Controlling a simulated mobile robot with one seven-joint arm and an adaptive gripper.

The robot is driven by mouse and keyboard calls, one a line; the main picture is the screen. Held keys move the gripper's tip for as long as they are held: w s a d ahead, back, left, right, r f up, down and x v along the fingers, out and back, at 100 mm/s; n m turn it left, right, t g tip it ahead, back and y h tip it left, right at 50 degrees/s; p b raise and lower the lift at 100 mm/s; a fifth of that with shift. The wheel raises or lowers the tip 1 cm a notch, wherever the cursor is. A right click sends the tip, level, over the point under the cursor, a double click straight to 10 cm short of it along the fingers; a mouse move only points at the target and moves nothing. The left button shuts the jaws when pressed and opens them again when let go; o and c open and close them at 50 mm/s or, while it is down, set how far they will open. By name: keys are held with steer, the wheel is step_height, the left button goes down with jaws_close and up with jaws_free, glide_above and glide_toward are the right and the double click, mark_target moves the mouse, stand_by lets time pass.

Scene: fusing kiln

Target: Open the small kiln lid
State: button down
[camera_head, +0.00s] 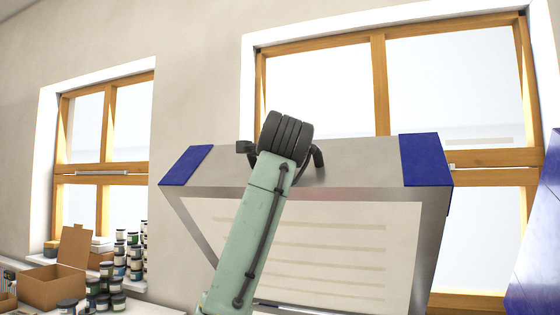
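The small kiln lid (402,225) stands raised and steeply tilted in the middle of the view. Its pale inner face, with several straight grooves, is turned toward me, inside a grey metal frame with blue corners. My green arm (250,230) rises in front of it and ends in a dark ribbed joint at the lid's upper edge. Dark curved parts show on both sides of this joint; I cannot tell whether they belong to the arm or the lid. My gripper is not seen, nor is any contact with the lid. The kiln body below is out of view.
A blue panel (538,240) stands close at the right edge. At the lower left, an open cardboard box (52,287) and several stacked jars (120,262) stand on a pale surface. Wood-framed windows (380,85) are in the wall behind the lid.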

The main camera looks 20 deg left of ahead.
steer(key=shift+w+r, duration=0.1)
steer(key=shift+r, duration=0.05)
steer(key=c, duration=1.5)
jaws_free()
steer(key=v, duration=1.2)
